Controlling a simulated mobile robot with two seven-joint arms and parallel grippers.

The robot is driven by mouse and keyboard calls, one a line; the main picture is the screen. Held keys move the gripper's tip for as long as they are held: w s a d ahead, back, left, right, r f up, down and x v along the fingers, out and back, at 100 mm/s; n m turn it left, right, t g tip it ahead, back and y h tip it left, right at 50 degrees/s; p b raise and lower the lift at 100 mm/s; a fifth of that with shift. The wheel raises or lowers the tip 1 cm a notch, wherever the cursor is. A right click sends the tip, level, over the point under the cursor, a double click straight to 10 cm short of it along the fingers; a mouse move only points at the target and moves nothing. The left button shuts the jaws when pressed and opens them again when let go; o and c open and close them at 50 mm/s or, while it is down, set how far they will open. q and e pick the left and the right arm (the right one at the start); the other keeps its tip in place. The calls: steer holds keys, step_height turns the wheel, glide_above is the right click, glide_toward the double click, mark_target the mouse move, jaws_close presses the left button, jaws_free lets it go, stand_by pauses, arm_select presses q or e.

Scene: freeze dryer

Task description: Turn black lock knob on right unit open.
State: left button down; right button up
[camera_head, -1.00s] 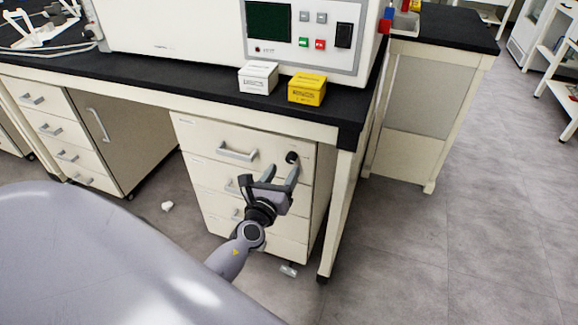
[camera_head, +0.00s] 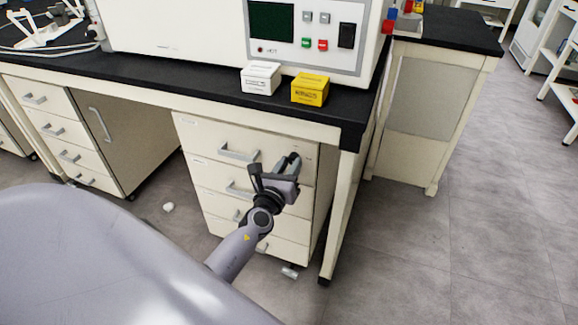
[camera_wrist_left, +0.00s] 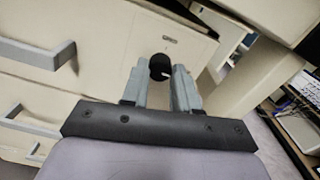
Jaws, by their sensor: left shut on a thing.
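The black lock knob (camera_wrist_left: 159,66) is on the top drawer front of the right drawer unit (camera_head: 225,140). In the left wrist view it sits between the fingertips of my left gripper (camera_wrist_left: 159,82), with a small white mark on its face. In the head view my left gripper (camera_head: 274,164) is at the upper right of the top drawer and hides the knob. The fingers are closed on the knob from both sides. The drawers look shut. My right gripper is not in view.
The top drawer's handle (camera_head: 239,153) is left of my gripper. A bench leg (camera_head: 338,220) stands close on the right, under the black countertop (camera_head: 200,88). A white box (camera_head: 261,78) and a yellow box (camera_head: 310,89) are on the countertop. Open floor lies to the right.

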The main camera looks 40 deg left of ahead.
arm_select(q)
steer(key=shift+n, duration=0.3)
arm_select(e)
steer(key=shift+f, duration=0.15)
arm_select(q)
steer(key=shift+f+n+b, duration=0.1)
steer(key=shift+n+b, duration=0.3)
steer(key=shift+n, duration=1.5)
steer(key=n+b, duration=0.2)
steer(key=n, duration=0.2)
steer(key=shift+n, duration=0.3)
steer(key=n, duration=0.4)
steer(key=shift+n+b, duration=0.3)
steer(key=shift+b, duration=0.1)
steer(key=shift+n, duration=2.1)
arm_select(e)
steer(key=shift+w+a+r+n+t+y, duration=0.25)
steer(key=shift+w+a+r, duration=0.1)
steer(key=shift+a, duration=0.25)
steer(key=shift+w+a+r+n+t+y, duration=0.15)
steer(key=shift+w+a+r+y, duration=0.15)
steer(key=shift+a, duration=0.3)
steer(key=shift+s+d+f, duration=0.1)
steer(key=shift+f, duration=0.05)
arm_select(q)
steer(key=c, duration=0.8)
jaws_free()
steer(key=shift+c, duration=0.2)
